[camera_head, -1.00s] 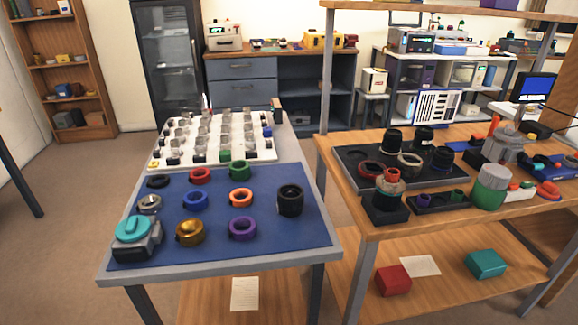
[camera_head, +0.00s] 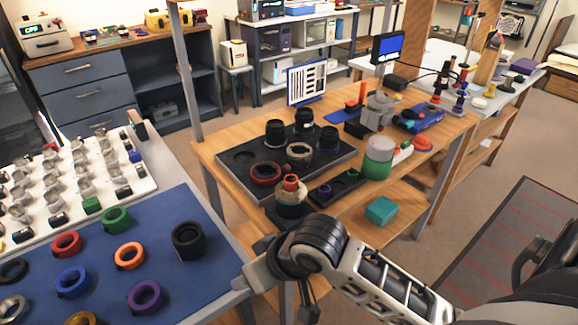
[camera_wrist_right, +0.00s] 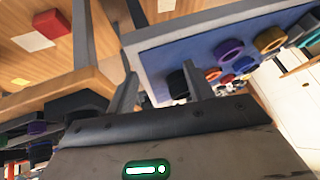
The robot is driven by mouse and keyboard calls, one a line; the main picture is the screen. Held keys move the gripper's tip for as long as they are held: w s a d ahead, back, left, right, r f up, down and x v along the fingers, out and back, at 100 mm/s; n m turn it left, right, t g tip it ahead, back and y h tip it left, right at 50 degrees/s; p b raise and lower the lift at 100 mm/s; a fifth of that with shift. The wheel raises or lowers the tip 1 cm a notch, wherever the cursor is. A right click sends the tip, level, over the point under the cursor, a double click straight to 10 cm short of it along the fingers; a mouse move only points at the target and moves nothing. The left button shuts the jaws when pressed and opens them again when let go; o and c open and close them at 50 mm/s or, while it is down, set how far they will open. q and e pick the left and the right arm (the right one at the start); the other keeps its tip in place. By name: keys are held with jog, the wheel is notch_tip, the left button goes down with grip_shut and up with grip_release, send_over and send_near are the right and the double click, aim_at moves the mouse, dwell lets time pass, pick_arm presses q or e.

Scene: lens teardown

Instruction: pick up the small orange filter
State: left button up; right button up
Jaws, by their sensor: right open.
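An orange ring (camera_head: 129,255), which looks like the small orange filter, lies flat on the blue mat (camera_head: 205,278) among other coloured rings. A black cylinder (camera_head: 188,241) stands to its right. My right arm comes in from the lower right in the head view. Its gripper (camera_head: 243,284) is near the mat table's right edge, apart from the orange ring. In the right wrist view the two fingers (camera_wrist_right: 160,88) are spread with nothing held between them. My left gripper is not in view.
Red (camera_head: 66,244), green (camera_head: 116,219), blue (camera_head: 73,282) and purple (camera_head: 145,296) rings surround the orange one. A white board (camera_head: 140,180) with small parts lies behind. The wooden bench (camera_head: 222,151) at right holds a dark tray (camera_head: 330,160) of lenses.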

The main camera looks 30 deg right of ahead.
jog(key=w+d+r+m+g+h, duration=0.1)
jog(key=w+d+r, duration=0.2)
jog(key=r, duration=0.2)
jog(key=w+d+r+m+h, duration=0.1)
jog(key=w+d+r, duration=0.15)
jog(key=r, duration=0.35)
jog(key=m+g+h, duration=0.1)
jog(key=m+h, duration=0.2)
jog(key=m, duration=0.1)
send_near(291, 178)
jog(key=b+x, duration=0.1)
jog(key=x, duration=0.7)
jog(key=shift+w+f, duration=0.1)
jog(key=shift+f, duration=0.15)
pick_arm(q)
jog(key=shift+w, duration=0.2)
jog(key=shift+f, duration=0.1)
pick_arm(e)
jog(key=c, duration=1)
